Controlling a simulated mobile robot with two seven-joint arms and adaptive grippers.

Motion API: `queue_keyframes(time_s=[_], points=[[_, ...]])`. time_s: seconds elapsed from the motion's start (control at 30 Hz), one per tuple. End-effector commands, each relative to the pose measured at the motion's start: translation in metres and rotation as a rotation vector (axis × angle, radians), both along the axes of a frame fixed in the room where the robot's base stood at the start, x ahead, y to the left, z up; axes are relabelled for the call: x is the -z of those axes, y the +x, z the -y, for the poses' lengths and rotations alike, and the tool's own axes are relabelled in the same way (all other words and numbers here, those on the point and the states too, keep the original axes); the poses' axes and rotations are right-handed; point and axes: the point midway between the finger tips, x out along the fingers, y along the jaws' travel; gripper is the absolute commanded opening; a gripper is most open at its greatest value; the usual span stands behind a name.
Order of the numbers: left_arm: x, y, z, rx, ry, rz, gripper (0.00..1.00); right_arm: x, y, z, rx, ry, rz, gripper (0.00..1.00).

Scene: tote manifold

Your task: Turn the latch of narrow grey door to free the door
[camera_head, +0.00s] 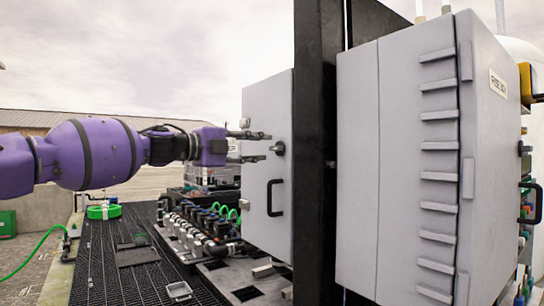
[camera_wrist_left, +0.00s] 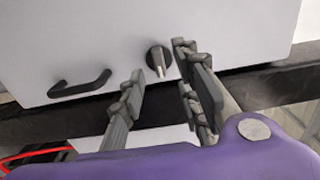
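The narrow grey door (camera_head: 262,105) faces left in the head view, with a black bar handle (camera_head: 274,197) low on it. Its latch (camera_head: 279,148) is a small dark round knob above the handle. In the left wrist view the latch appears between the fingertips (camera_wrist_left: 160,68); I see no contact. My right gripper is not in view.
A black upright post (camera_head: 316,150) stands right beside the door. A large grey cabinet (camera_head: 360,160) with ribbed hinges fills the right. Below are valves with green hoses (camera_head: 205,225) and a dark grated floor (camera_head: 110,260). Open air lies left of the door.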

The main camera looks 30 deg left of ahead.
Motion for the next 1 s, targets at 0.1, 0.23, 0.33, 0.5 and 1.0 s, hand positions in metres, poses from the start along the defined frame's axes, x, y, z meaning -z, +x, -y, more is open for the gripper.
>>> queue_keyframes(time_s=[0.1,0.23,0.33,0.5,1.0], points=[[0.009,0.021,0.007,-0.002,0.004,-0.01,0.3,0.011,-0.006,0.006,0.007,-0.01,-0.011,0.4],[0.005,0.03,0.012,-0.001,0.003,-0.004,0.3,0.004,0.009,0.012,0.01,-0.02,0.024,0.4],[0.001,0.032,0.013,-0.001,0.0,0.0,0.3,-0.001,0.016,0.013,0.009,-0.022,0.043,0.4],[-0.001,0.032,0.014,0.0,0.0,0.002,0.3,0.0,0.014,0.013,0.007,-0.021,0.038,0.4],[-0.001,0.032,0.014,0.0,0.001,0.003,0.0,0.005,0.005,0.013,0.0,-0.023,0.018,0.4]])
